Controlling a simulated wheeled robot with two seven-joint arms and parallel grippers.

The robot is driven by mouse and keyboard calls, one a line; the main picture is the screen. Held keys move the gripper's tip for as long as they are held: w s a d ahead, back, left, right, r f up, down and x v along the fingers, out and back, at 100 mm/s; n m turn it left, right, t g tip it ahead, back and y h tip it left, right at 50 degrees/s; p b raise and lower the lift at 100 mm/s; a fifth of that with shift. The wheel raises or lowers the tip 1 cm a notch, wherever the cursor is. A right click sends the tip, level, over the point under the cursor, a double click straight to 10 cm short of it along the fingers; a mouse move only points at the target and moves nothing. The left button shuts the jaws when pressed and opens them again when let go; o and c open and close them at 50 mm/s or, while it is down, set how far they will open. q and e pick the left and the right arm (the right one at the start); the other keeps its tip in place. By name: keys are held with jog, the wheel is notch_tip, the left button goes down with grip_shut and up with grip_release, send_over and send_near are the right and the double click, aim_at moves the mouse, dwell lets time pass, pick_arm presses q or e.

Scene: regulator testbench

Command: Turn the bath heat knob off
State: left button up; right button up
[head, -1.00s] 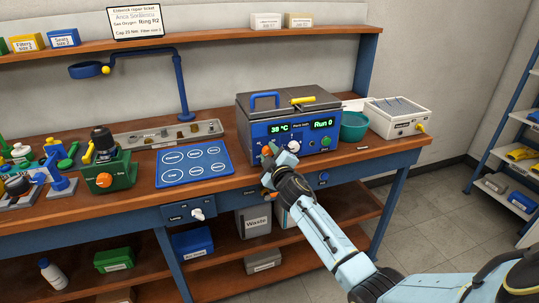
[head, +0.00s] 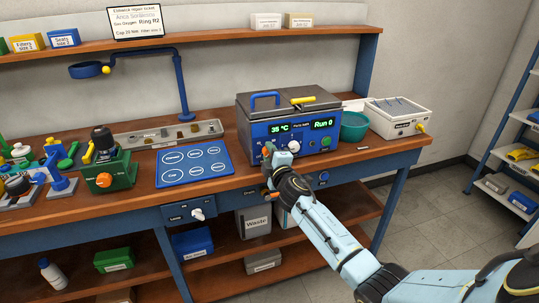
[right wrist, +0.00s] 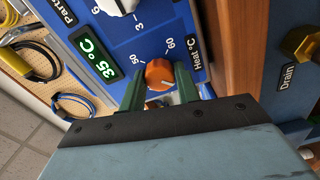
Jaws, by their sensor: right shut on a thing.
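The parts bath (head: 290,125) is a steel box with a blue front panel on the bench. Its display reads 35 °C in the head view and in the right wrist view (right wrist: 95,60). The orange heat knob (right wrist: 159,74) shows in the right wrist view, beside the label "Heat °C" and scale marks 50 and 60. My right gripper (right wrist: 159,85) has its green fingers on both sides of this knob and is shut on it. My left gripper is in neither view.
A white knob (right wrist: 118,4) sits on the same panel. A yellow drain valve (right wrist: 302,43) is close by in the right wrist view. A teal bowl (head: 355,127) stands right of the bath, and a blue mat (head: 193,164) lies to its left.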

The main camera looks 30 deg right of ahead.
jog(key=o, duration=1)
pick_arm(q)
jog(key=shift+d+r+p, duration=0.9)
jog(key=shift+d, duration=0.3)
pick_arm(e)
jog(key=v, duration=1.3)
jog(key=shift+s+a, duration=0.1)
jog(key=shift+s, duration=0.1)
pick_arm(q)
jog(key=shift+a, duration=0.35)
